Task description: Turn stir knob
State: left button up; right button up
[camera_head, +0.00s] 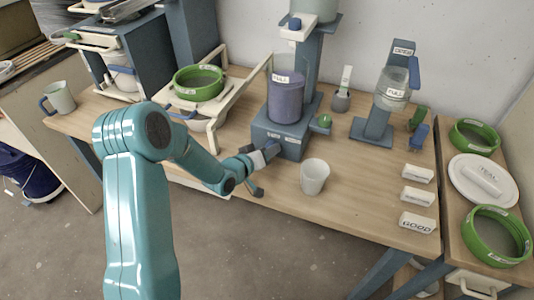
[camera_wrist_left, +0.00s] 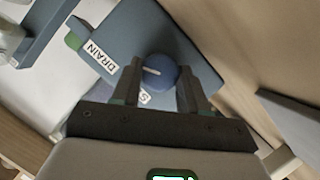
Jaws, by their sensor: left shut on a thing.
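The stir knob (camera_wrist_left: 160,73) is round and blue with a white line on its face. It sits on the front of the blue-grey stirrer base (camera_head: 291,143), beside a label partly hidden by my gripper. My left gripper (camera_wrist_left: 160,85) is shut on the knob, with one finger on each side of it. In the head view the left gripper (camera_head: 268,152) reaches the base front and hides most of the knob. My right gripper is not in view.
A cream frame with a green ring (camera_head: 198,83) is to the left. White labelled blocks (camera_head: 418,222) lie at the right; the table between is clear.

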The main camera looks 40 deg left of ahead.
pick_arm(q)
jog(key=m+y+b, duration=0.1)
jog(key=b, duration=0.1)
jog(key=m+b, duration=0.1)
jog(key=b, duration=0.2)
jog(key=shift+d+f+m+g+y, duration=0.1)
jog(key=shift+d+m+g+y, duration=0.1)
jog(key=shift+m+g+y, duration=0.2)
jog(key=shift+m+y+b, duration=0.4)
jog(key=shift+m+b, duration=0.15)
jog(key=shift+m, duration=0.05)
jog(key=shift+d+r+m+g+y, duration=0.1)
jog(key=shift+r+m+g+y, duration=0.1)
jog(key=shift+m+g+y, duration=0.1)
jog(key=shift+w+r+m+y, duration=0.1)
jog(key=shift+m+y, duration=0.3)
jog(key=shift+m, duration=0.2)
jog(key=shift+d+m+y+p, duration=0.15)
jog(key=shift+m+y+p, duration=0.5)
jog(key=shift+m, duration=0.25)
jog(key=shift+d+m+y, duration=0.1)
jog(key=shift+m+y, duration=0.65)
jog(key=shift+m, duration=0.15)
jog(key=shift+d+f+m+y, duration=0.1)
jog(key=shift+f+m+y, duration=0.15)
jog(key=shift+m+y, duration=0.8)
jog(key=shift+w+m+y+b, duration=0.1)
jog(key=shift+m+y+b, duration=0.35)
jog(key=shift+m, duration=1.1)
